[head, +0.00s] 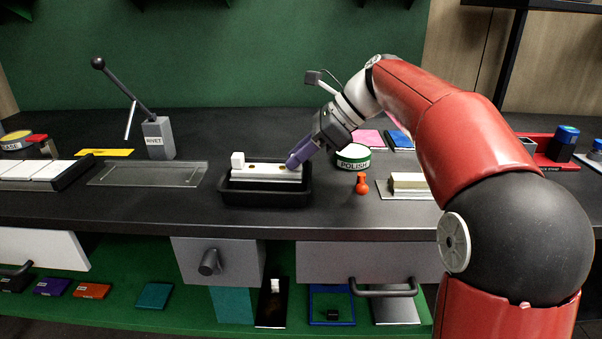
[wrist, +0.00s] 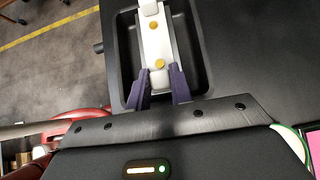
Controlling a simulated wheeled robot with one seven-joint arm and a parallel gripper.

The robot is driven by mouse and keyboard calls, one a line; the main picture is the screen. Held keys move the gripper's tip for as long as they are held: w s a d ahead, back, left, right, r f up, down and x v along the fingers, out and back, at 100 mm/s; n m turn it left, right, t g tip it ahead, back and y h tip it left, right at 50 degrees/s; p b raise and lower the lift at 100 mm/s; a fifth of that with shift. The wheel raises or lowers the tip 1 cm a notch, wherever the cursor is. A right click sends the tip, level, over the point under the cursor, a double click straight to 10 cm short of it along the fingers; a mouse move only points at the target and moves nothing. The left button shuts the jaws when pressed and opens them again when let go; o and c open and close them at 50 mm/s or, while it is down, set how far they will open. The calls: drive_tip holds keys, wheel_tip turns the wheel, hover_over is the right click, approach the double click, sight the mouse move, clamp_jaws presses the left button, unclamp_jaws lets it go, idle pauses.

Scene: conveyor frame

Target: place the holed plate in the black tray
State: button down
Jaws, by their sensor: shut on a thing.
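The holed plate (head: 262,173) is a long pale bar with two yellowish round spots and a white block at its left end in the head view. It lies within the outline of the black tray (head: 265,196), lengthwise. I cannot tell whether it touches the tray floor. My gripper (head: 294,162), with purple fingers, reaches down at the plate's right end. In the wrist view the fingers (wrist: 158,72) straddle the near end of the plate (wrist: 156,42), shut on it, with the tray (wrist: 196,52) around it.
A green-banded POLISH tin (head: 353,157) and an orange peg-like piece (head: 362,184) stand right of the tray. A clear flat panel (head: 147,174) and the RIVET lever press (head: 158,138) are to its left. The bench in front of the tray is clear.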

sight(300, 169)
wheel_tip(300, 169, down, 3)
drive_tip(key=shift+f+b, duration=0.1)
drive_tip(key=shift+b, duration=1.15)
drive_tip(key=shift+r, duration=0.2)
drive_tip(key=c, duration=1.3)
unclamp_jaws()
drive_tip(key=shift+f, duration=0.15)
drive_tip(key=shift+o, duration=0.2)
